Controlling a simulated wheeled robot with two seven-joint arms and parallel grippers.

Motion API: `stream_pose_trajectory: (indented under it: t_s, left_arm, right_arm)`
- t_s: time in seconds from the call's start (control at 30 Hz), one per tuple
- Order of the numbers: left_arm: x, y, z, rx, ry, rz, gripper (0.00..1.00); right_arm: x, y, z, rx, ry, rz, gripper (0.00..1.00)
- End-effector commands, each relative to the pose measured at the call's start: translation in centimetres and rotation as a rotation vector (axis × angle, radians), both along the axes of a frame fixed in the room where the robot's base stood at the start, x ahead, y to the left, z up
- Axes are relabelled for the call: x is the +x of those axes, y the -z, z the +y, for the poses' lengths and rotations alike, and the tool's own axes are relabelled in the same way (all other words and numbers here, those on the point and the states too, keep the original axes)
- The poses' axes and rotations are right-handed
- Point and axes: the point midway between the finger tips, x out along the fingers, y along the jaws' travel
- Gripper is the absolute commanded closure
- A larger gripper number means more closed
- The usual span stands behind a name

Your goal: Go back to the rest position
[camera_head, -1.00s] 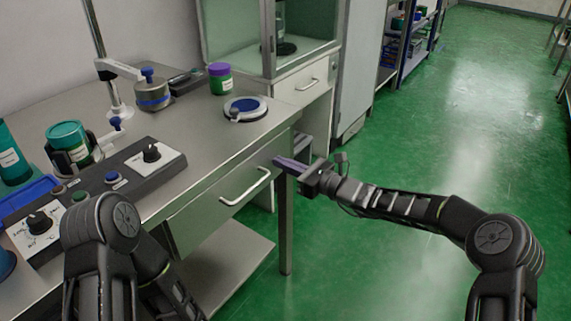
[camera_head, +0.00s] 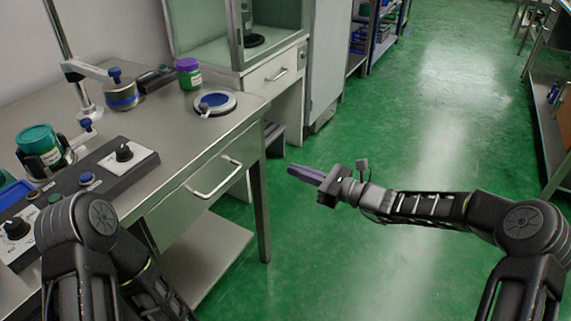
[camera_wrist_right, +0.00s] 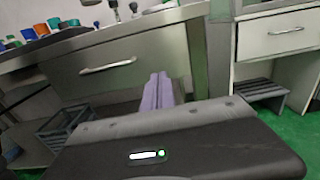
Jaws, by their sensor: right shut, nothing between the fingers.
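My right gripper (camera_head: 306,174) is shut and empty. It is held in the air to the right of the steel table, over the green floor, with its purple fingers pointing left. In the right wrist view its closed purple fingers (camera_wrist_right: 158,92) point at the table's front, with a gap I cannot measure. My left arm shows at the lower left of the head view, in front of the table, but its gripper is not in view.
The steel table (camera_head: 225,118) bears a control box (camera_head: 70,190), a teal jar (camera_head: 40,145), a purple-lidded jar (camera_head: 188,74) and a round blue-topped plate (camera_head: 215,103). A drawer handle (camera_head: 216,180) juts from its front. A white cabinet (camera_head: 275,75) stands behind. Green floor (camera_head: 420,130) is clear at right.

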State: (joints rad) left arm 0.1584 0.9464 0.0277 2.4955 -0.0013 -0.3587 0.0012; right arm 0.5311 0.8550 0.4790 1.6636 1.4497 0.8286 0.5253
Motion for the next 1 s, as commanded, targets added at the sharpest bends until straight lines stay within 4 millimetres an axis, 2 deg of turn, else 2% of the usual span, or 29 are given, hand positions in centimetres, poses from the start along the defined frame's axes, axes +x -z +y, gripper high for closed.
stream_pose_trajectory:
  t_s: [0.53, 0.63, 0.77, 0.83, 0.93, 1.0]
  left_arm:
    - [0.0, 0.0, 0.0, 0.000, 0.000, 0.000, 0.80]
    - [0.0, 0.0, 0.0, 0.000, 0.000, 0.000, 0.80]
    - [0.0, 0.0, 0.0, 0.000, 0.000, 0.000, 0.80]
    - [0.0, 0.0, 0.0, 0.000, 0.000, 0.000, 0.80]
    - [0.0, 0.0, 0.0, 0.000, 0.000, 0.000, 0.80]
    - [0.0, 0.0, 0.0, 0.000, 0.000, 0.000, 0.80]
  right_arm:
    - [-0.1, 0.1, -0.2, -0.009, 0.002, -0.006, 1.00]
    - [0.1, 1.4, -0.4, -0.078, 0.013, -0.021, 1.00]
    - [-1.4, 6.0, 0.0, -0.275, -0.024, -0.042, 1.00]
    - [-3.2, 9.6, 0.0, -0.411, -0.067, -0.050, 1.00]
    - [-7.0, 15.8, -0.2, -0.640, -0.167, -0.079, 1.00]
    - [-10.6, 20.3, -0.6, -0.816, -0.273, -0.121, 1.00]
